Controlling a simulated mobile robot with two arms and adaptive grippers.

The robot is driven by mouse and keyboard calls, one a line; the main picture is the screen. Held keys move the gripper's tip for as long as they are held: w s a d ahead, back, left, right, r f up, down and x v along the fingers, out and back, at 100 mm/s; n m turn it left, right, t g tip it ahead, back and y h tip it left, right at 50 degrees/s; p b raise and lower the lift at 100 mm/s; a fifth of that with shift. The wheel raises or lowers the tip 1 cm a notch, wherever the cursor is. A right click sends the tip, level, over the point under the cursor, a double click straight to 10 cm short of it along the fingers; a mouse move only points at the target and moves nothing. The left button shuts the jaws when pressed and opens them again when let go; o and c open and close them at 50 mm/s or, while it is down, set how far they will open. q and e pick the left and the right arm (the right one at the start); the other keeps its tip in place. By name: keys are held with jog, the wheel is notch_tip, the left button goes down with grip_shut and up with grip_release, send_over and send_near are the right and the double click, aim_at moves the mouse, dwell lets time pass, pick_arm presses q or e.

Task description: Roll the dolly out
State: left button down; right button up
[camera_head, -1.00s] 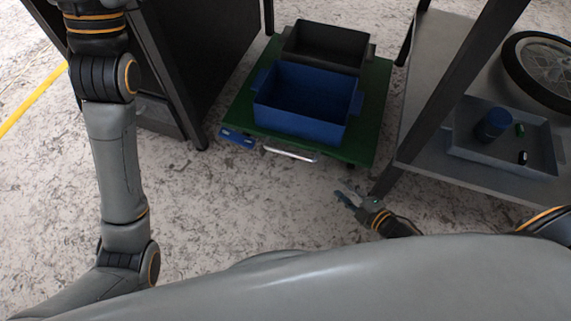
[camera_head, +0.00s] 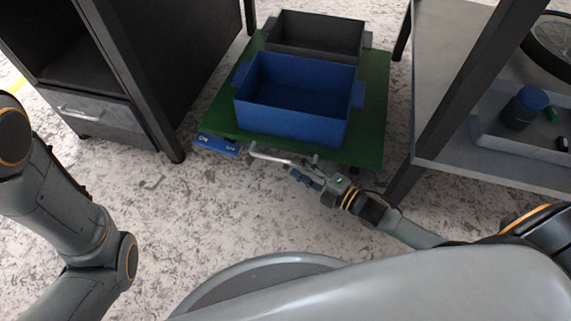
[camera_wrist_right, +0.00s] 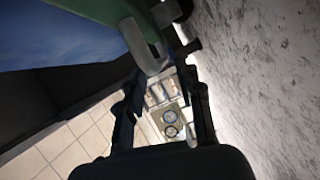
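The dolly (camera_head: 368,130) is a green platform standing on the floor between a dark cabinet and a grey shelf unit. Its pale metal handle (camera_head: 270,155) sticks out from the near edge. A blue crate (camera_head: 292,121) and a dark grey crate (camera_head: 318,32) stand on it. My right gripper (camera_head: 305,172) is low at the right end of the handle. In the right wrist view the fingers of my right gripper (camera_wrist_right: 163,82) are spread, with the handle (camera_wrist_right: 145,45) near their tips; a firm grip is not visible. My left gripper is out of view.
The dark cabinet (camera_head: 165,60) stands close left of the dolly. The grey shelf unit (camera_head: 440,90) stands close on the right, holding a tray with a blue cylinder (camera_head: 524,107) and a wheel (camera_head: 553,48). The speckled floor (camera_head: 190,215) in front is clear.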

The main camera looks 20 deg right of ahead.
aim_at(286, 160)
jog(key=b+x, duration=0.1)
jog(key=x, duration=0.3)
jog(key=shift+w+a+f+b, duration=0.1)
jog(key=shift+w+f+b, duration=0.05)
jog(key=shift+b, duration=0.25)
jog(key=shift+w+a, duration=0.25)
jog(key=shift+w, duration=0.15)
grip_shut()
